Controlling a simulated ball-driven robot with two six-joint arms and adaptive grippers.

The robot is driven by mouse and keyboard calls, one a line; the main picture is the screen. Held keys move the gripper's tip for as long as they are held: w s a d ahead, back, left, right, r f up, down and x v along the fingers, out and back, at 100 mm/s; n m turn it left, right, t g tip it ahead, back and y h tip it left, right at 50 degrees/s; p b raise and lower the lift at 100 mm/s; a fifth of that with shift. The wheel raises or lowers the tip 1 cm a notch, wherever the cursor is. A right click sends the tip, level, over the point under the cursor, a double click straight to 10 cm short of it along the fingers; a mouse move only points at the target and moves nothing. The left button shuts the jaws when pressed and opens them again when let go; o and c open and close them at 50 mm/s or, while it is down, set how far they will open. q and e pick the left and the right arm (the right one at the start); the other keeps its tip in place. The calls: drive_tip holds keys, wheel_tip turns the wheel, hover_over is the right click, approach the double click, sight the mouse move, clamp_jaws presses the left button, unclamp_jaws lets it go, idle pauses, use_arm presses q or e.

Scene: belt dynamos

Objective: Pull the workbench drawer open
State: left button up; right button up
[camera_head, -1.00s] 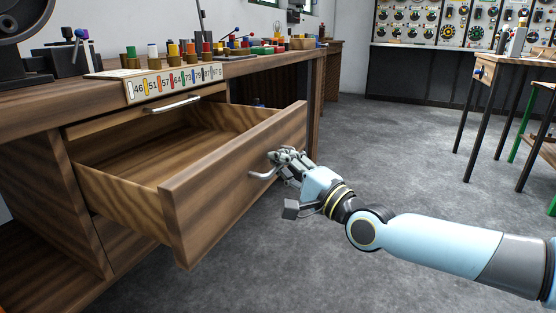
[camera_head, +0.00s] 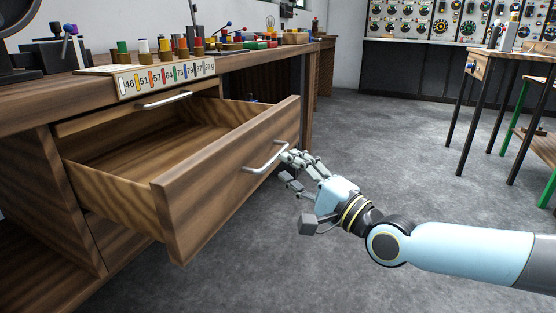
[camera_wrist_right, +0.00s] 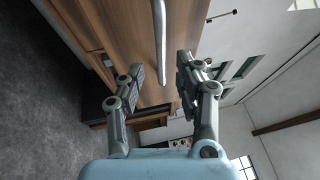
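The wooden workbench drawer (camera_head: 190,205) stands pulled well out of the bench (camera_head: 50,110), and its empty inside shows. Its curved metal handle (camera_head: 262,160) is on the drawer front, and it also shows in the right wrist view (camera_wrist_right: 160,40). My right gripper (camera_head: 287,166) is open beside the right end of the handle. In the right wrist view its fingers (camera_wrist_right: 160,72) are spread, with the handle ahead of and between the tips, not gripped. My left gripper is not in view.
A second, shut panel with a handle (camera_head: 165,100) sits above the drawer. A wooden table (camera_head: 510,65) stands at the right. The grey floor (camera_head: 390,160) between is clear.

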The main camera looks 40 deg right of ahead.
drive_tip(key=s+f, duration=0.1)
drive_tip(key=s, duration=0.6)
drive_tip(key=shift+f, duration=0.15)
drive_tip(key=shift+w, duration=0.15)
drive_tip(key=s+a+f+n+g, duration=0.2)
drive_tip(key=f, duration=0.6)
drive_tip(key=s+a+f+n+g, duration=0.1)
drive_tip(key=a+f+n+g, duration=0.15)
drive_tip(key=f, duration=0.45)
drive_tip(key=s+a+f+n+g, duration=0.1)
drive_tip(key=s+f+n+g, duration=0.15)
drive_tip(key=f, duration=0.55)
drive_tip(key=s+a+f+n+g, duration=0.4)
drive_tip(key=s+f+n+g, duration=0.25)
drive_tip(key=s+f, duration=0.5)
drive_tip(key=s+d+f+n+g+h, duration=0.1)
drive_tip(key=s+f+n+g, duration=0.5)
drive_tip(key=s, duration=0.4)
use_arm(q)
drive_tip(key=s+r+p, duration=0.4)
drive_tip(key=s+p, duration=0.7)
drive_tip(key=p, duration=0.2)
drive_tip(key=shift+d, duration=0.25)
use_arm(e)
drive_tip(key=s+r, duration=0.4)
drive_tip(key=s, duration=0.7)
